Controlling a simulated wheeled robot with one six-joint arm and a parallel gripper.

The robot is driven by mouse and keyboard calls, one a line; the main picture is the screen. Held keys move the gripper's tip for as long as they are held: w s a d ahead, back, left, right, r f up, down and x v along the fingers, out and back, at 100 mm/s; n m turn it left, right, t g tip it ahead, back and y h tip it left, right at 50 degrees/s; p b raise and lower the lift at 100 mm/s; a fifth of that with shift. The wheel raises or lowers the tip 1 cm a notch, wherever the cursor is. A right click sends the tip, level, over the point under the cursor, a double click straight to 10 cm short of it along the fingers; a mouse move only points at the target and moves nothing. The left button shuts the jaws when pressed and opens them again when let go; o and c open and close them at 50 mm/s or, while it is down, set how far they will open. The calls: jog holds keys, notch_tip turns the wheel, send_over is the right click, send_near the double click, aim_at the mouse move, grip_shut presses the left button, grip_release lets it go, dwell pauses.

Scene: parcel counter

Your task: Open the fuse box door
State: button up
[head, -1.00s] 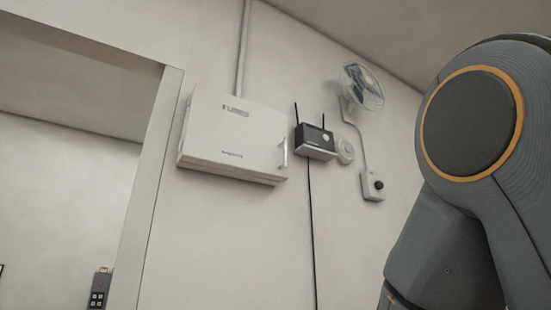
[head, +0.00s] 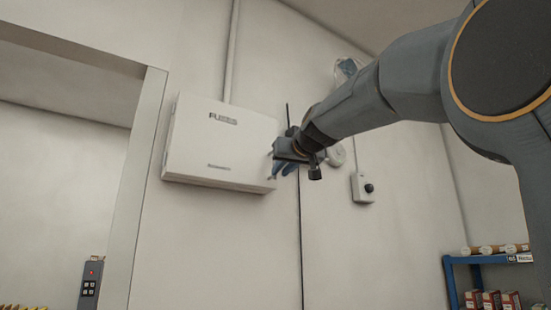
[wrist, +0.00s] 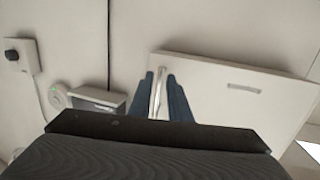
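The white fuse box (head: 215,150) hangs on the wall with its door closed. It also shows in the wrist view (wrist: 240,105). Its upright metal handle (wrist: 160,92) is at the door edge nearest my gripper; in the head view my gripper covers most of it. My gripper (head: 275,165) is at the box's right edge. In the wrist view its two blue-grey fingers (wrist: 162,90) are apart, one on each side of the handle. Contact with the handle cannot be made out.
A black router (wrist: 98,100) and a round white device (head: 336,155) are on the wall right of the box. A switch box (head: 362,188) and a fan (head: 346,70) are further right. A doorway frame (head: 140,190) stands left. A blue shelf (head: 450,285) is at lower right.

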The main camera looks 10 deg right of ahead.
notch_tip(320, 180, up, 5)
jog(key=s+t, duration=0.1)
jog(key=w+p, duration=0.1)
jog(key=w, duration=0.1)
jog(key=w+p, duration=0.2)
jog(key=w, duration=0.1)
jog(key=w+p, duration=0.1)
jog(key=w, duration=0.1)
jog(key=shift+w+a+r+p, duration=0.15)
jog(key=shift+a+r+p, duration=0.1)
jog(key=shift+a+p, duration=0.1)
grip_shut()
